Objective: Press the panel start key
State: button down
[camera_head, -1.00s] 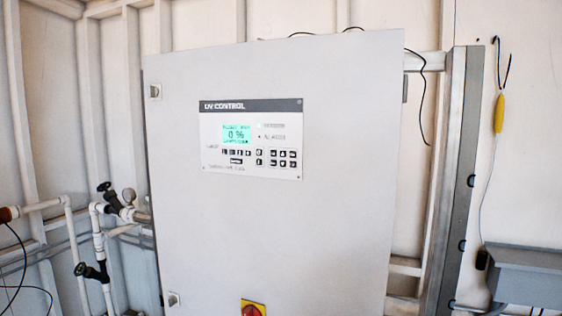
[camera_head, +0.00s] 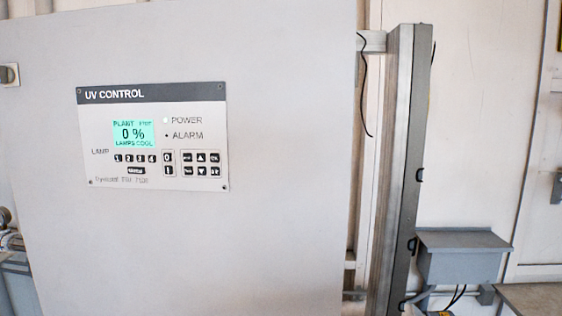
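The UV control panel (camera_head: 152,190) is on the front of a large pale cabinet, left of centre in the head view. Its lit green screen (camera_head: 133,133) reads "PLANT", "0 %" and a line that looks like "LAMPS COOL". Right of the lamp keys is a pair of dark keys, one above the other. The upper key (camera_head: 168,157) is marked 0. The lower key (camera_head: 168,170) is marked I and looks like the start key. My gripper is not in view.
The cabinet door (camera_head: 280,240) is flat and clear around the panel, with a latch (camera_head: 9,75) at its left edge. A grey metal post (camera_head: 400,170) stands to the right. Beyond it is a grey box (camera_head: 462,258) on the wall.

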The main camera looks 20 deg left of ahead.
aim_at(169, 170)
jog(key=z, duration=0.15)
jog(key=k, duration=1.05)
jog(key=u, duration=1.9)
jog(key=i, duration=0.5)
